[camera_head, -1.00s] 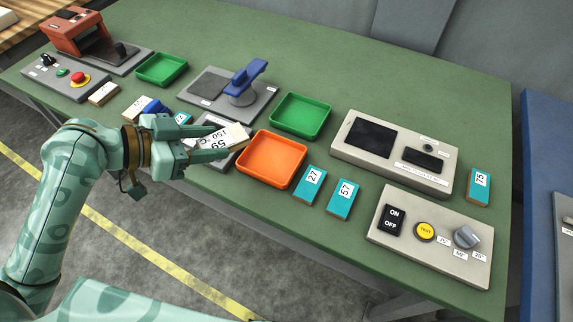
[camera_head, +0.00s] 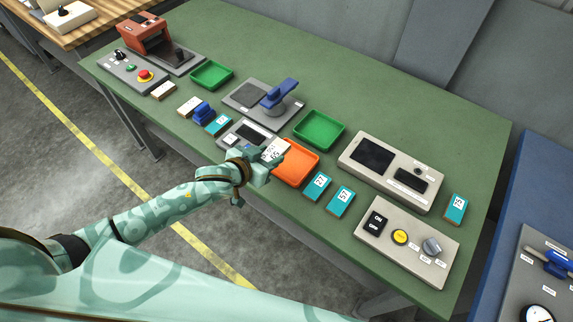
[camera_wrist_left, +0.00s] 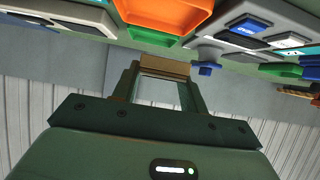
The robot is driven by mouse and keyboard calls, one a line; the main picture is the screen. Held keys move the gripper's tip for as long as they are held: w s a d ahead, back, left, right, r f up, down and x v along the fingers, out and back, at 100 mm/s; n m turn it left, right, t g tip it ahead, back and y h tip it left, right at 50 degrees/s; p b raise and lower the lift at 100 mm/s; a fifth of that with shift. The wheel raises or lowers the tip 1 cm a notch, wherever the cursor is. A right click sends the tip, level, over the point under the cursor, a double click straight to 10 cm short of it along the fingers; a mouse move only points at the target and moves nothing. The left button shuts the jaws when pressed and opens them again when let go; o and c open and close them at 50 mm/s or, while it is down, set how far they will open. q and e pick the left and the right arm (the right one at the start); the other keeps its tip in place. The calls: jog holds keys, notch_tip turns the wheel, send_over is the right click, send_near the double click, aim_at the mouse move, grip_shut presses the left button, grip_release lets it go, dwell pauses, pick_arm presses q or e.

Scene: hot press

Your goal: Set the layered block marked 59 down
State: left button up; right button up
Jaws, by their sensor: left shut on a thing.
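The layered block marked 59 (camera_head: 273,150) is white on top with dark print. My left gripper (camera_head: 268,164) is shut on it, beside the left corner of the orange tray (camera_head: 309,174). In the head view the block overlaps a grey device with a dark screen (camera_head: 246,127). In the left wrist view the block shows as a brown edge (camera_wrist_left: 165,69) between the fingers of my left gripper (camera_wrist_left: 160,88). There the orange tray (camera_wrist_left: 165,14) is apart from the block. I cannot tell the block's height above the table. My right gripper is not in view.
Teal blocks marked 27 (camera_head: 316,187) and 57 (camera_head: 341,201) lie right of the orange tray. A green tray (camera_head: 320,130) and a blue-handled device (camera_head: 278,95) stand behind. A switch panel (camera_head: 408,242) is at the front right. The back of the green table (camera_head: 350,80) is clear.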

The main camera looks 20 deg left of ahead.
pick_arm(q)
jog(key=w+d+f+b, duration=0.1)
jog(key=f, duration=0.1)
jog(key=w+d+f, duration=0.1)
jog(key=w, duration=0.1)
jog(key=w+d+f+b, duration=0.1)
jog(key=f, duration=0.1)
jog(key=shift+w+f+b, duration=0.15)
jog(key=shift+f+b, duration=0.2)
jog(key=f, duration=0.1)
jog(key=f+b, duration=0.2)
jog(key=shift+w+d+f, duration=0.2)
jog(key=shift+w+f, duration=0.05)
jog(key=shift+f, duration=0.15)
jog(key=shift+r, duration=0.1)
jog(key=o, duration=1)
